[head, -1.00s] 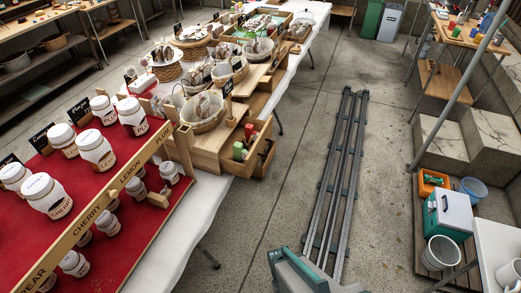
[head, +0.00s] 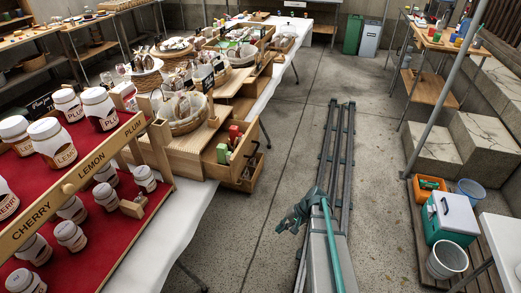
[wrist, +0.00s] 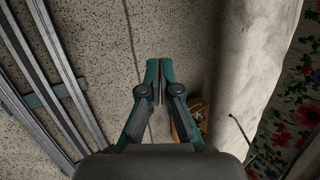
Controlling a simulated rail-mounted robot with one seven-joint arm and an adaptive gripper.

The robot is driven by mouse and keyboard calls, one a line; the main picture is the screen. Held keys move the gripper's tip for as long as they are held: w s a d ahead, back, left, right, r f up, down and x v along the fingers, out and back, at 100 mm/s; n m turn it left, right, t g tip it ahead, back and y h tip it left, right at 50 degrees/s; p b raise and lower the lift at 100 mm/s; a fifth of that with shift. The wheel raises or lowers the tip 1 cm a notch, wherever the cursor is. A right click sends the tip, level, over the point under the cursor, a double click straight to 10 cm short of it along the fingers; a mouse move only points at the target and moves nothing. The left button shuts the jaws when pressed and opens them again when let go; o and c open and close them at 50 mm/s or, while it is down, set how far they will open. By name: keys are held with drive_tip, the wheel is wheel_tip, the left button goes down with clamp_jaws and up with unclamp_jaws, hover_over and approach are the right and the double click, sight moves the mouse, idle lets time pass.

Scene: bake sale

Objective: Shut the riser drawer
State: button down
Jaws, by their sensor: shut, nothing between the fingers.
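The wooden riser (head: 195,150) stands at the near end of the white-covered table. Its drawer (head: 240,180) is pulled out toward the aisle, over the table's edge. A green box (head: 222,153) and a red box (head: 235,134) stand in it, and a dark handle shows on its front. My gripper (head: 281,229) is over the aisle floor, to the right of the drawer and apart from it. In the wrist view my gripper (wrist: 159,65) has its fingers together and empty. A small wooden piece (wrist: 193,118) shows behind the right finger; I cannot tell whether it is the drawer.
A sloped red jar display (head: 95,215) with a wooden name rail stands left of the riser. Baskets, including a wicker one (head: 182,122), crowd the table. Floor rails (head: 338,150) run along the aisle. A cooler (head: 450,217) and buckets stand at right. The aisle floor beside the drawer is clear.

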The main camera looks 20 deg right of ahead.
sight(254, 138)
drive_tip(key=w+d+r+t+y+b, duration=0.2)
drive_tip(key=w+d+r+t+y, duration=0.15)
drive_tip(key=w+d+r, duration=0.55)
drive_tip(key=w+d+r+t+y+b, duration=0.2)
drive_tip(key=w+r+t, duration=0.3)
drive_tip(key=r, duration=0.8)
wheel_tip(254, 138, up, 6)
drive_tip(key=w+a+y, duration=0.1)
drive_tip(key=w+y, duration=0.1)
drive_tip(key=y, duration=0.1)
drive_tip(key=shift+h, duration=0.25)
drive_tip(key=x, duration=1.3)
drive_tip(key=shift+w+f, duration=0.2)
drive_tip(key=shift+f, duration=0.05)
